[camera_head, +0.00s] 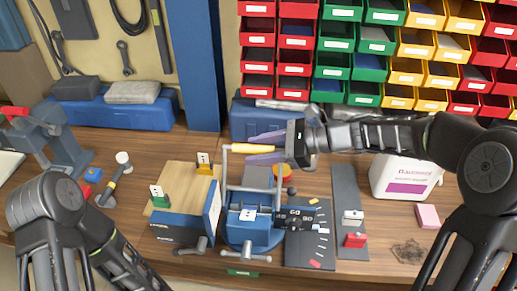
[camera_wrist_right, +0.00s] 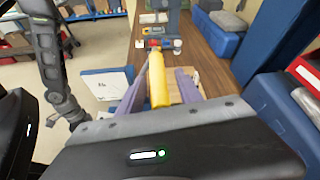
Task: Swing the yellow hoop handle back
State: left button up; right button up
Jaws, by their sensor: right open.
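The yellow hoop handle (camera_head: 253,148) is a yellow grip at the top of a grey metal hoop (camera_head: 224,180). The hoop rises from a blue device (camera_head: 252,232) at the middle of the bench. My right gripper (camera_head: 250,149) comes in from the right with its purple fingers apart, one on each side of the yellow grip. The right wrist view also shows the yellow grip (camera_wrist_right: 159,82) lengthwise between the two fingers, with gaps beside it. My left arm is at the lower left; its gripper does not show.
A wooden board device (camera_head: 180,182) stands left of the hoop, with a blue-edged plate between. An angle gauge (camera_head: 301,248) and grey strip (camera_head: 350,190) lie to the right. A white container (camera_head: 404,178) stands further right. Red, green and yellow bins (camera_head: 335,65) line the back.

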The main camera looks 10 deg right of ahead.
jog(key=b+v, duration=0.1)
jog(key=v, duration=0.7)
jog(key=shift+b, duration=0.4)
jog(key=shift+a, duration=0.1)
